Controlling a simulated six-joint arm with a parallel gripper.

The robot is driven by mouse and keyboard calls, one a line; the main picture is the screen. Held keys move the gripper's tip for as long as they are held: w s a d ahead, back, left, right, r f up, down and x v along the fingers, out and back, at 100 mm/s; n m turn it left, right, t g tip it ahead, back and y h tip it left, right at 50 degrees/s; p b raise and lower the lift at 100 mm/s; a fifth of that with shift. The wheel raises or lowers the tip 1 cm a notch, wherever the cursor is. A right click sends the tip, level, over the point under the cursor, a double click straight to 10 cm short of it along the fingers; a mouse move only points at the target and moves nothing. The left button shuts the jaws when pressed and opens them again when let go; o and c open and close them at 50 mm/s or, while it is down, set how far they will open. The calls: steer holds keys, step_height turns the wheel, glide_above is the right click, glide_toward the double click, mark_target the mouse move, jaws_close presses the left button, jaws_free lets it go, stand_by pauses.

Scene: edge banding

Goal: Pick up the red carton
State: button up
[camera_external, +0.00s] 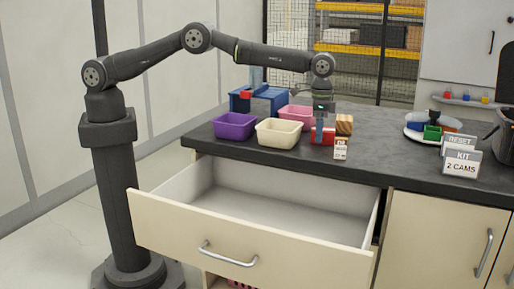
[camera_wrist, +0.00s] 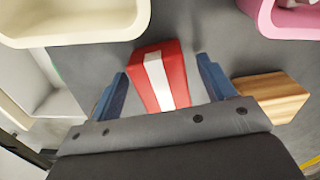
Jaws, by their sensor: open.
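The red carton (camera_wrist: 176,70) stands on the dark counter and has a white stripe across it in the wrist view. In the external view the red carton (camera_external: 328,138) shows partly behind my gripper. My gripper (camera_wrist: 163,80) is open, with one blue finger on each side of the carton in the wrist view. A gap shows between the carton and the right finger; the left finger is close to it. In the external view my gripper (camera_external: 318,130) points down at the carton; whether the fingers touch it I cannot tell.
A wooden block (camera_external: 344,124) stands right of the carton, with a small labelled card (camera_external: 340,149) in front. Cream (camera_external: 277,134), purple (camera_external: 234,126) and pink (camera_external: 296,112) bins stand to the left. An open drawer (camera_external: 255,215) juts out below the counter's front edge.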

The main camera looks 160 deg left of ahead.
steer(key=shift+f, duration=0.35)
steer(key=c, duration=1.1)
steer(key=shift+o, duration=0.2)
steer(key=shift+r, duration=0.15)
